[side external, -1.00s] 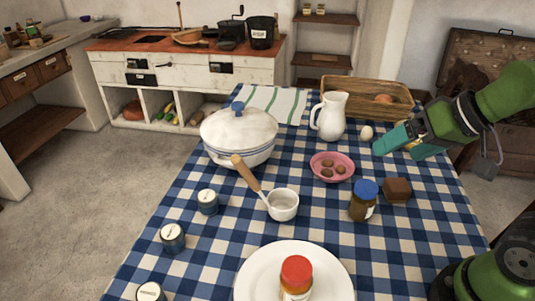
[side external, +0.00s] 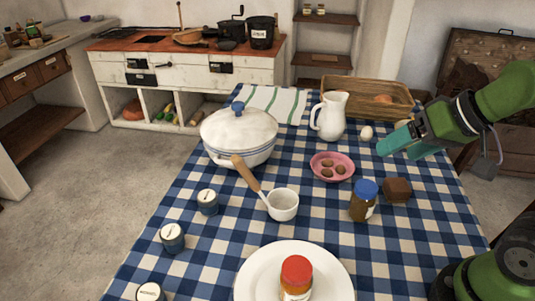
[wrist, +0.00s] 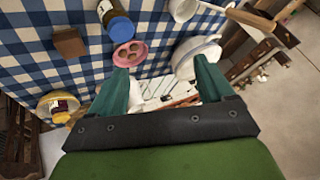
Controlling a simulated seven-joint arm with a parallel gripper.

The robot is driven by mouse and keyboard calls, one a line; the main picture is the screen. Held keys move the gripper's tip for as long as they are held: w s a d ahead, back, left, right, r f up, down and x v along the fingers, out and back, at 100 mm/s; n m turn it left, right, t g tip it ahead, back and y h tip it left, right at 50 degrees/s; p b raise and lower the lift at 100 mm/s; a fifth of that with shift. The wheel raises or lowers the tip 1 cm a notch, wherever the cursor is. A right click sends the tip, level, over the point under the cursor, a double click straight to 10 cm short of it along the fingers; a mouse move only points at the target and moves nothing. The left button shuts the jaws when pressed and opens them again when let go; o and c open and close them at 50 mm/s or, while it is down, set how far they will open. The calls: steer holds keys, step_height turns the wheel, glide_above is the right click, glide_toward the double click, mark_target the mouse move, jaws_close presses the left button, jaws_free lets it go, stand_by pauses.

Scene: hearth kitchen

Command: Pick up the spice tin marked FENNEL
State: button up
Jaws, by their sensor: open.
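Three small dark tins with pale lids stand along the left side of the table in the side view: a far tin (side external: 207,202), a middle tin (side external: 172,238) and a near tin (side external: 150,292), cut by the frame's lower edge. Their lid markings are too small to read, so I cannot tell which is FENNEL. My gripper (side external: 402,150) is open and empty over the far right of the table, well away from the tins. In the wrist view, the open gripper (wrist: 160,66) shows both teal fingers with nothing held between them. No tin is clearly visible there.
Between gripper and tins stand a lidded white pot (side external: 240,140), white jug (side external: 331,116), pink bowl (side external: 332,166), white cup (side external: 283,205), blue-lidded jar (side external: 364,200) and brown block (side external: 397,190). A red-lidded jar (side external: 297,278) is on a white plate (side external: 255,270). A basket (side external: 375,97) stands behind.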

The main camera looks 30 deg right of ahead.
steer(key=n+g+y, duration=0.2)
steer(key=n+g, duration=0.2)
steer(key=n, duration=1)
glide_toward(151, 294)
steer(key=x, duration=0.6)
steer(key=shift+a, duration=0.3)
steer(key=x, duration=0.5)
steer(key=shift+d+f, duration=0.25)
steer(key=shift+d, duration=0.05)
steer(key=c, duration=1.1)
steer(key=shift+r, duration=0.1)
